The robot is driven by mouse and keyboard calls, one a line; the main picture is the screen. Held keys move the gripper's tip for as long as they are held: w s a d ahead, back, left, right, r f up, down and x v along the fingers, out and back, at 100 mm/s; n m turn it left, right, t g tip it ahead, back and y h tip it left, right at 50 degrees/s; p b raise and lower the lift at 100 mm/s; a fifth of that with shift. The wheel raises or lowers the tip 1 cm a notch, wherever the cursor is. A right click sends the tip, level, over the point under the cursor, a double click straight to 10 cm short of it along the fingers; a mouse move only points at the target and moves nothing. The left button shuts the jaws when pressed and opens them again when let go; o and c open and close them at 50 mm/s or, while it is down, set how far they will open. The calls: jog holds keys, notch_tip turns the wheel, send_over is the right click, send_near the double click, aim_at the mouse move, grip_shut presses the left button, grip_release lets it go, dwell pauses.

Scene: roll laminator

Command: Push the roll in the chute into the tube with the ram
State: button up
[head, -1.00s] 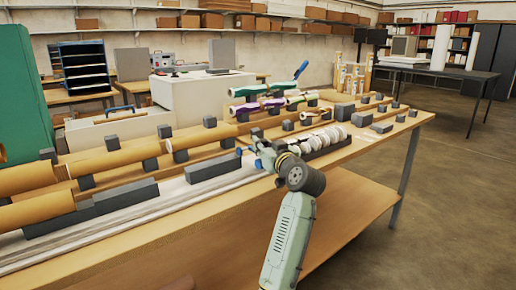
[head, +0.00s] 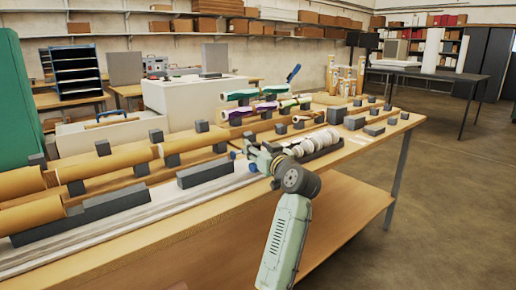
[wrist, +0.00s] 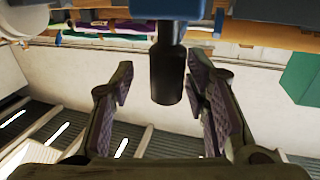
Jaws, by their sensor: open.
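My gripper (head: 250,160) is over the right part of the long bench, seen from behind my wrist. In the wrist view my gripper (wrist: 160,85) is open, its two fingers apart. A dark cylinder (wrist: 168,75) below a blue part (wrist: 172,8) stands between the fingers with a gap on each side; it may be the ram's handle. Brown tubes (head: 105,162) lie in line on dark blocks. Rolls with purple and green wraps (head: 255,108) lie at the middle back of the bench. I cannot tell which is the roll in the chute.
White rolls (head: 312,143) sit in a dark rack just right of my gripper. Dark blocks (head: 205,173) stand along the bench. A pale rail (head: 130,220) runs along its front. The floor (head: 430,220) at right is clear.

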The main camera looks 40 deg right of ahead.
jog(key=v, duration=1.2)
jog(key=shift+w+a, duration=0.1)
